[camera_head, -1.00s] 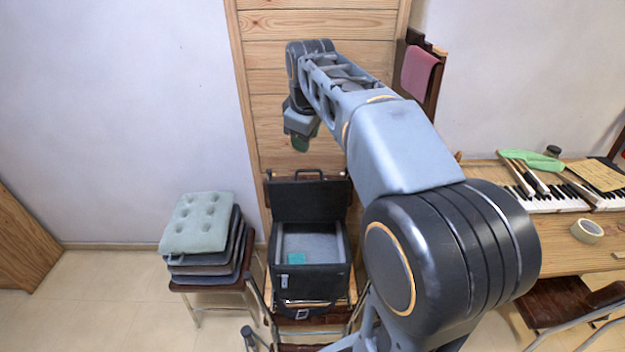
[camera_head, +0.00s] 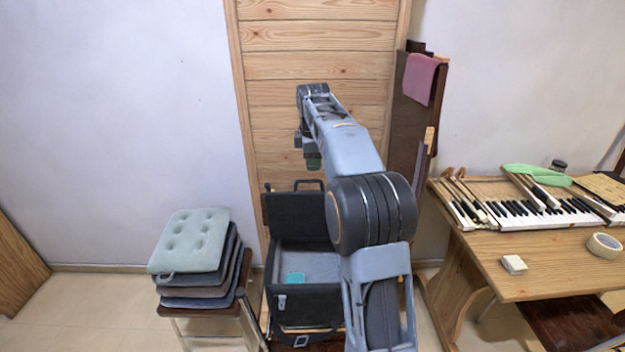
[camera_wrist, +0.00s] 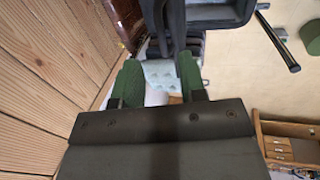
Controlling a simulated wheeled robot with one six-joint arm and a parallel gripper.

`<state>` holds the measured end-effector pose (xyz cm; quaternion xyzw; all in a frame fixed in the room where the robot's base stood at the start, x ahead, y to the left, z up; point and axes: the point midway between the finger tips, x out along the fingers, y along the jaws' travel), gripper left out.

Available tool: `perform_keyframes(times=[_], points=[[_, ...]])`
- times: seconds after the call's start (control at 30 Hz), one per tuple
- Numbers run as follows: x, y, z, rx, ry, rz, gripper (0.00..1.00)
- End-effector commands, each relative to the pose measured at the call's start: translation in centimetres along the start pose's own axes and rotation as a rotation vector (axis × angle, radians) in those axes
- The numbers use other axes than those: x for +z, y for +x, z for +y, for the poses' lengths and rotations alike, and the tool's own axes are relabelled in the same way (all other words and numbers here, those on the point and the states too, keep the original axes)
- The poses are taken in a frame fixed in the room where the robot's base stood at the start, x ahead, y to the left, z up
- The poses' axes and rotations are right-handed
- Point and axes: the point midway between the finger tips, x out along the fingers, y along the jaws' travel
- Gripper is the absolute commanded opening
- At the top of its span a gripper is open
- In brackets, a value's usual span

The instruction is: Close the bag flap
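The black bag (camera_head: 310,301) stands open on a chair in front of the wooden panel. Its flap (camera_head: 297,216) stands upright at the back, with a handle on top. The grey lining shows inside, with a small teal item (camera_head: 295,279) in it. My arm covers part of the bag's right side. My gripper (camera_head: 313,163) hangs above the flap in the head view, apart from it. In the wrist view my gripper (camera_wrist: 157,76) has its two green fingers spread, with nothing held between them. A dark shape lies beyond the fingers there; I cannot tell which part it is.
A stack of cushions (camera_head: 190,245) sits on a stool left of the bag. A wooden desk (camera_head: 560,262) with piano keys, tape roll (camera_head: 604,245) and white block (camera_head: 514,264) stands at right. The wooden panel (camera_head: 290,130) is close behind the bag.

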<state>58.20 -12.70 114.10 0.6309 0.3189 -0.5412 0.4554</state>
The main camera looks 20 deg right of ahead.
Motion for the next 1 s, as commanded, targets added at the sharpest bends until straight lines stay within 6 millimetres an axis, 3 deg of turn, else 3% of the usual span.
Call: perform_keyframes(times=[0.2, 0.4, 0.9, 1.0], points=[[0.0, 4.0, -0.1, -0.003, 0.001, 0.0, 0.38], [0.0, 6.1, 0.0, -0.002, 0.001, 0.0, 0.38], [0.0, 7.1, 0.0, 0.0, 0.001, 0.0, 0.38], [0.0, 7.1, 0.0, 0.0, 0.001, 0.0, 0.28]])
